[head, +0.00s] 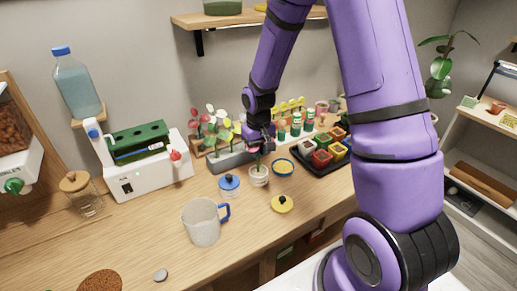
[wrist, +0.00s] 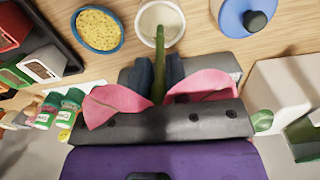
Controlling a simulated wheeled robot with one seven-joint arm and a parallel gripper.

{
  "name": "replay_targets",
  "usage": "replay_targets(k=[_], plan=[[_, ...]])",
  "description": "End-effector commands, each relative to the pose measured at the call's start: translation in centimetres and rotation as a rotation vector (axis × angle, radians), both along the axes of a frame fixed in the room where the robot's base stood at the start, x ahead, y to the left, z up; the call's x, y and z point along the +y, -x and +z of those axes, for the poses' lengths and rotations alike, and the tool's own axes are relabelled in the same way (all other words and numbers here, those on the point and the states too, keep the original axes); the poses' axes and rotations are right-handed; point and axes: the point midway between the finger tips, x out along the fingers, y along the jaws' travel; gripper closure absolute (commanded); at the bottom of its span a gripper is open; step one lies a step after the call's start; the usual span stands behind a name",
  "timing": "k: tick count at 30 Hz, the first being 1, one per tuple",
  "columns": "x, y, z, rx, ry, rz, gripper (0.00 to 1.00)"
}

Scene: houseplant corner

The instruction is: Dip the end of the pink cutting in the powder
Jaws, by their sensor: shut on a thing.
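My gripper (head: 258,148) is shut on the pink cutting, just above a small white pot (head: 259,180) on the bench. In the wrist view the cutting's pink leaves (wrist: 116,103) spread on both sides of my gripper (wrist: 160,75). Its green stem (wrist: 160,62) points away from the jaws, and its end overlaps the opening of the white pot (wrist: 146,14), which holds pale powder. I cannot tell whether the stem's end touches the powder.
A blue dish of yellow grains (wrist: 98,30) stands beside the pot. A blue lid (head: 229,183), a yellow lid (head: 283,204) and a clear jug (head: 202,222) stand nearby. A black tray of small coloured pots (head: 318,172) lies to the right. The front bench is mostly clear.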

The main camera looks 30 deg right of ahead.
Motion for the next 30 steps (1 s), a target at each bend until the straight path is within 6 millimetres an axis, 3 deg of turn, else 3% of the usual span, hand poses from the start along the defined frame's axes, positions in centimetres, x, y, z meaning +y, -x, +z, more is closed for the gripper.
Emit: replay_targets(k=[30], plan=[[0.00, 0.01, -0.72, 0.000, 0.000, 0.000, 1.00]])
